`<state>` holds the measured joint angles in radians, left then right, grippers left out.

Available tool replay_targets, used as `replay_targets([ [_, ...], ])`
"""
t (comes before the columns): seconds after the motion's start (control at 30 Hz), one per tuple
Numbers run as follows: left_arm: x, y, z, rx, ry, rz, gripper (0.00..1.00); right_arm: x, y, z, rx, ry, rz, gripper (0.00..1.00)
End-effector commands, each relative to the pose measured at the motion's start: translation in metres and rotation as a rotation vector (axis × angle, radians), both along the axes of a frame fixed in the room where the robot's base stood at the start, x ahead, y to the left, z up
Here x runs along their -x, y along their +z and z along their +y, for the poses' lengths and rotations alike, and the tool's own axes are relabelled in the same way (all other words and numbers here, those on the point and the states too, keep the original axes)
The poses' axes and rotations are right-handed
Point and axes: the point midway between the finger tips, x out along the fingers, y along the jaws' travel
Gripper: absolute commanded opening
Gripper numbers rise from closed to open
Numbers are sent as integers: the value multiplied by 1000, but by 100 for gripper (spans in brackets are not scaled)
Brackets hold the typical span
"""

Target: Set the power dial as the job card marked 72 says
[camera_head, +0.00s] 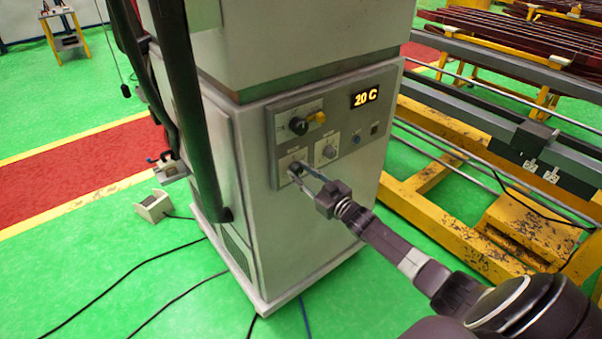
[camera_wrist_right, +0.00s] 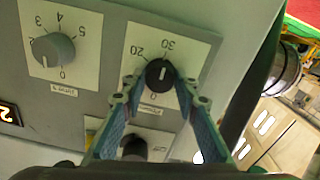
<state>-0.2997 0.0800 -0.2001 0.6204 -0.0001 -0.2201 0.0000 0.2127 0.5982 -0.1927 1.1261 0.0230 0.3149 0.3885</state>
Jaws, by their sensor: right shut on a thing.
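The black dial (camera_wrist_right: 160,74) sits on a white scale plate with 20, 30 and 0 legible in the right wrist view. Its white pointer line points up, close to the 30. The label below the dial is too blurred to read. My right gripper (camera_wrist_right: 160,88) has its two fingers on either side of this dial and is shut on it. In the head view my right gripper (camera_head: 300,171) is at the lower left dial of the cabinet's panel. I cannot make out a job card marked 72. My left gripper is not in view.
A grey dial (camera_wrist_right: 52,50) sits beside the black one and shows at the head view's panel (camera_head: 330,152). A display (camera_head: 366,97) reads 20 C. Yellow frames (camera_head: 425,205) stand right of the cabinet; cables cross the green floor.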

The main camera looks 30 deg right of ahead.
Motion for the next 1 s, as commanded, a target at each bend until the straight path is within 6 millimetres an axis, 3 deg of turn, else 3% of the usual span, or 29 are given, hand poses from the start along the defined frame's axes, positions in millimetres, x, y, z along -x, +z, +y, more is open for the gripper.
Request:
replay_targets([
  [0.07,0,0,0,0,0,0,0,1,-2,0,-3,-1,4,4],
  [0.1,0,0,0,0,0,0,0,1,-2,0,-2,-1,4,32],
  [0.23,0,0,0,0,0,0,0,1,-2,0,-1,-1,3,46],
  [0.63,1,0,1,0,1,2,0,7,-2,0,0,1,2,46],
  [1.0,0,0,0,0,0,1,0,69,-2,-5,0,1,4,46],
])
